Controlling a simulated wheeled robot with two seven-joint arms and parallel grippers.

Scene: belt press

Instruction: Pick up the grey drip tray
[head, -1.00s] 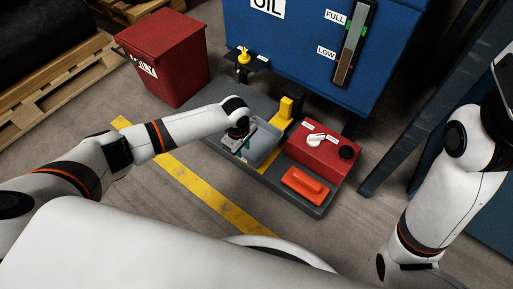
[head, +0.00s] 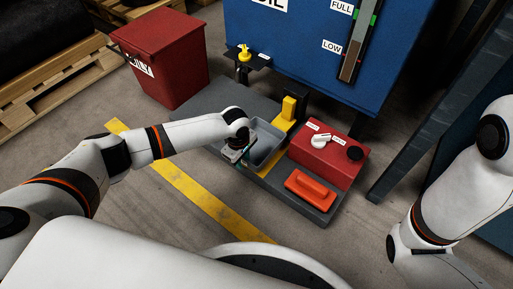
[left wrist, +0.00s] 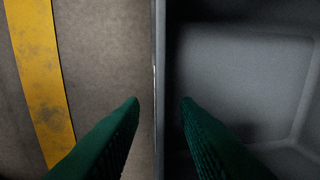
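The grey drip tray (head: 266,148) is an open box standing on the dark low platform, just left of the yellow post. In the left wrist view its near wall runs upright through the middle, and its empty inside (left wrist: 245,85) fills the right half. My left gripper (left wrist: 160,101) has two green fingers spread apart, one on each side of that wall, with a visible gap to it. In the head view the left gripper (head: 236,154) is at the tray's left edge, its fingers largely hidden by the wrist. My right gripper is out of view.
A red box (head: 325,158) with a white knob and an orange-red handled block (head: 311,188) stand right of the tray. A yellow post (head: 288,110) and the blue oil tank (head: 300,55) are behind. A red bin (head: 165,65) stands left. Floor with a yellow stripe (head: 195,192) is clear.

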